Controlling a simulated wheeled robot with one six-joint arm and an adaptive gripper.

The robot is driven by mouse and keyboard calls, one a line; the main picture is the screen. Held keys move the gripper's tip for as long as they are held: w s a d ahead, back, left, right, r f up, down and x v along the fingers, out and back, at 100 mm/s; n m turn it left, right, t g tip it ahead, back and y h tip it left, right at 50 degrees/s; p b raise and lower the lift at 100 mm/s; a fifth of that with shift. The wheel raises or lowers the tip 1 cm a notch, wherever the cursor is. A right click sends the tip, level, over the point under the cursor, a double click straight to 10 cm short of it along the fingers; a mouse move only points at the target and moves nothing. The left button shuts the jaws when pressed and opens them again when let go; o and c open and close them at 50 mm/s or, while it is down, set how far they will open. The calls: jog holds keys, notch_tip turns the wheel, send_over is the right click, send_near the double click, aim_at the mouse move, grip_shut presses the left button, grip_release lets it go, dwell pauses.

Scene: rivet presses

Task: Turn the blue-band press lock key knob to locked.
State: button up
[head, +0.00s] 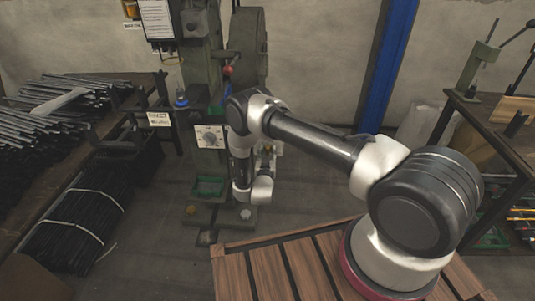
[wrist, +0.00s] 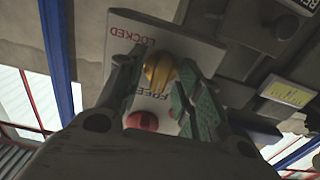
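A red round part (wrist: 142,121) is lower on the panel. My gripper (wrist: 159,68) has one greenish finger on each side of the knob, very close to it; whether the fingers touch it is not clear. The fingers partly cover the panel, and the knob's exact pointing is hard to read. In the head view my gripper (head: 267,157) is low beside the green press (head: 197,60), partly hidden by my arm.
A bench with dark rods (head: 55,108) stands at the left, with bundled rods (head: 78,225) below. A blue post (head: 388,65) rises behind. A workbench (head: 500,130) is at the right. A white dial plate (head: 209,137) is on the press front.

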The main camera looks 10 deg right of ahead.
grip_shut()
jog(key=shift+m, duration=0.3)
jog(key=m, duration=0.3)
jog(key=shift+d+m, duration=0.1)
jog(key=shift+m, duration=0.2)
jog(key=m, duration=0.4)
jog(key=shift+f+m, duration=0.1)
jog(key=shift+m, duration=0.2)
jog(key=m, duration=0.4)
jog(key=shift+s+d, duration=0.1)
jog(key=shift+f+m, duration=0.15)
jog(key=shift+m, duration=2.35)
